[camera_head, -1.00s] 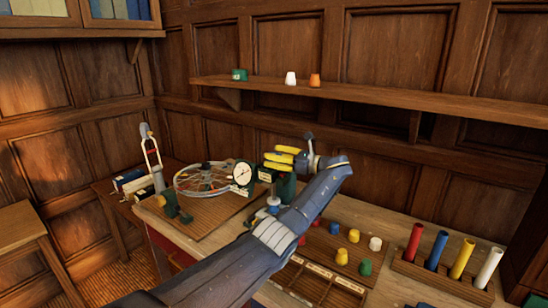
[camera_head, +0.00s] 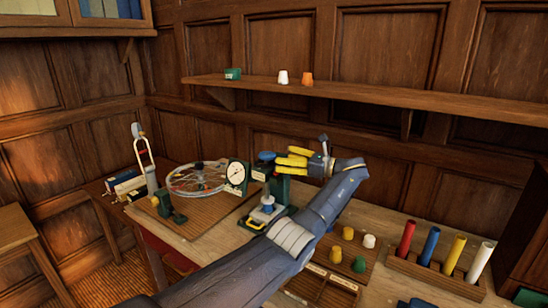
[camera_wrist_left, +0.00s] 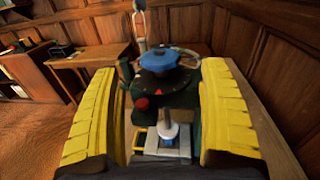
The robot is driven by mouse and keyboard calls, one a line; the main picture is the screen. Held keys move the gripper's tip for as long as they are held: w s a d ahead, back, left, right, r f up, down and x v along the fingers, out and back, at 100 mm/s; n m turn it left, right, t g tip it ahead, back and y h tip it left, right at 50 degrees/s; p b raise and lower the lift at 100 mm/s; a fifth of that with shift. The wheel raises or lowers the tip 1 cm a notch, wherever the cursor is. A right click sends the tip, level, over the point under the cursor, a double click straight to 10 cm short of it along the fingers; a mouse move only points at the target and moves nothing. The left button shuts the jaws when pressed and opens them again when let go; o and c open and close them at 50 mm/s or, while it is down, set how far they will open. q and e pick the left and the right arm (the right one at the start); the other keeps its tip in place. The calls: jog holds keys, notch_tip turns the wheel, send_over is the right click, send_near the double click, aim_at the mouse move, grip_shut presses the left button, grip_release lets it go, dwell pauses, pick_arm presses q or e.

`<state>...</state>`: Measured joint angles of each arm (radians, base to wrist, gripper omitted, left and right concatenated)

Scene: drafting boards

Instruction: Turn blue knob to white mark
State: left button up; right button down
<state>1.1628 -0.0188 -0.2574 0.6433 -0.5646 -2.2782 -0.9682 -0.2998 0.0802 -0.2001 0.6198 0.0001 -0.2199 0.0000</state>
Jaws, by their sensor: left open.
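The blue knob (camera_wrist_left: 166,62) sits on a dark round dial (camera_wrist_left: 160,86) with a small red pointer on its near side. In the head view the blue knob (camera_head: 266,155) tops a dark green stand, just left of my fingertips. I cannot make out the white mark. My left gripper (camera_head: 283,160) has yellow fingers and is open. In the left wrist view the knob shows beyond the gap between the fingers (camera_wrist_left: 162,110), apart from both. My right gripper is in neither view.
A white gauge (camera_head: 237,174) and a spoked wheel (camera_head: 196,180) stand left of the knob. A small blue-topped device (camera_head: 267,203) is below it. Coloured pegs (camera_head: 357,252) and a rack of coloured cylinders (camera_head: 430,248) lie right. A shelf (camera_head: 380,93) runs behind.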

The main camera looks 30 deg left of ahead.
pick_arm(q)
jog(key=shift+w+d, duration=0.15)
jog(key=shift+d, duration=2.2)
